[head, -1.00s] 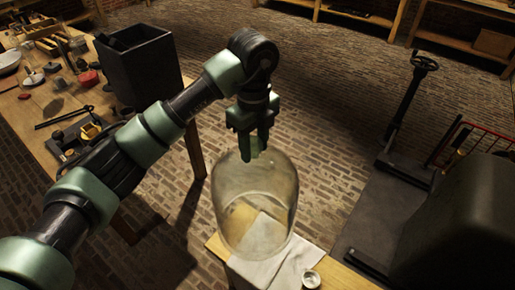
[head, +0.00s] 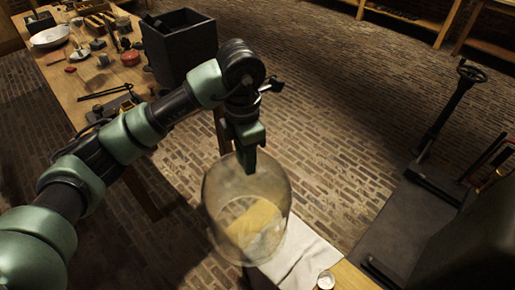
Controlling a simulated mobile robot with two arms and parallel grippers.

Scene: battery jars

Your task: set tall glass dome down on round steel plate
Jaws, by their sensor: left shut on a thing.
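The tall glass dome (head: 248,215) hangs upright and see-through from my left gripper (head: 247,165), which is shut on its top. The dome is in the lower middle of the head view, over the near wooden bench with a white cloth (head: 306,262). I cannot tell how high it is above the bench. I cannot make out the round steel plate. My right gripper is not in view.
A long wooden table (head: 68,88) at the upper left bears a dark open box (head: 181,47), a white bowl (head: 50,37) and several tools. A small pale jar or cup (head: 325,280) stands by the cloth. A dark wheeled stand (head: 440,125) is at the right.

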